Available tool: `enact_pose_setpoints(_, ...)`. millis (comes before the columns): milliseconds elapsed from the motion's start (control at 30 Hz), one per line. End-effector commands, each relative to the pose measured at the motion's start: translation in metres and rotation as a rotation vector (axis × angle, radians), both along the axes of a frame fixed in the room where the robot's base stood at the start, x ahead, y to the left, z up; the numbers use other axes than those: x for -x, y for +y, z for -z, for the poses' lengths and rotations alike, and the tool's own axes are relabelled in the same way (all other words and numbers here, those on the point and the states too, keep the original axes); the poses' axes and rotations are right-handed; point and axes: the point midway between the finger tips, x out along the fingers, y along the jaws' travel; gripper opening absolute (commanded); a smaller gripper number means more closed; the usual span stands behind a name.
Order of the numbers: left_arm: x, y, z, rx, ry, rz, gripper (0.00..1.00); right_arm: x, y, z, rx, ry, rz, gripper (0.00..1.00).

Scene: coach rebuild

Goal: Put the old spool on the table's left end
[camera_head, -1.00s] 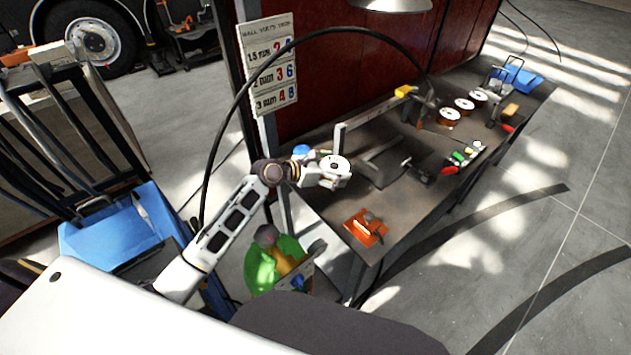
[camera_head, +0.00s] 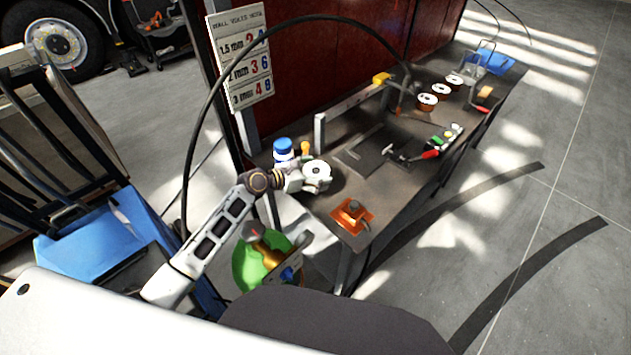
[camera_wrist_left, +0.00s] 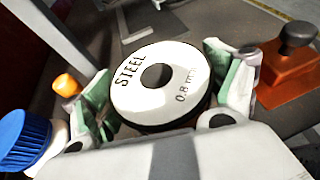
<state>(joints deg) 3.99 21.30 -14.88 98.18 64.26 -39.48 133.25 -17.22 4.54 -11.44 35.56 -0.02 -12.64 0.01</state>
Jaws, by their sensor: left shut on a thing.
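The old spool (camera_head: 317,170) has a white top with a dark centre hole. In the left wrist view the spool (camera_wrist_left: 137,95) reads "STEEL" and "0.8 m", with the rest cut short. My left gripper (camera_head: 314,178) is shut on it, with a green-padded finger on each side. The spool is over the near left end of the dark table (camera_head: 378,195). I cannot tell whether it touches the top. My right gripper does not show.
A blue-capped bottle (camera_head: 284,150) stands left of the spool, and an orange block with a knob (camera_head: 351,216) lies to its right. More spools (camera_head: 428,99) stand farther along the table. A sign (camera_head: 240,60) hangs behind. A black hose arches overhead.

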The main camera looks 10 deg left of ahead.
Motion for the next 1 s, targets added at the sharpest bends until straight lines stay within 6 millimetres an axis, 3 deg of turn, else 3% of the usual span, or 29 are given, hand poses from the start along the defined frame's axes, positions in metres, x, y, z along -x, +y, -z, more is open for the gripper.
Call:
enact_pose_setpoints(367, -0.001, 0.000, 0.001, 0.001, -0.003, -0.001, 0.42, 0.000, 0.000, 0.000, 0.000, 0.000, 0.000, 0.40)
enact_pose_setpoints(733, -0.001, 0.000, 0.033, 0.002, -0.003, -0.002, 0.42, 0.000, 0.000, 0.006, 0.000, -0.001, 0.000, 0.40)
enact_pose_setpoints(1000, -0.001, 0.000, 0.036, 0.001, -0.003, -0.001, 0.42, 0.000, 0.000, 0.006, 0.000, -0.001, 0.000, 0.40)
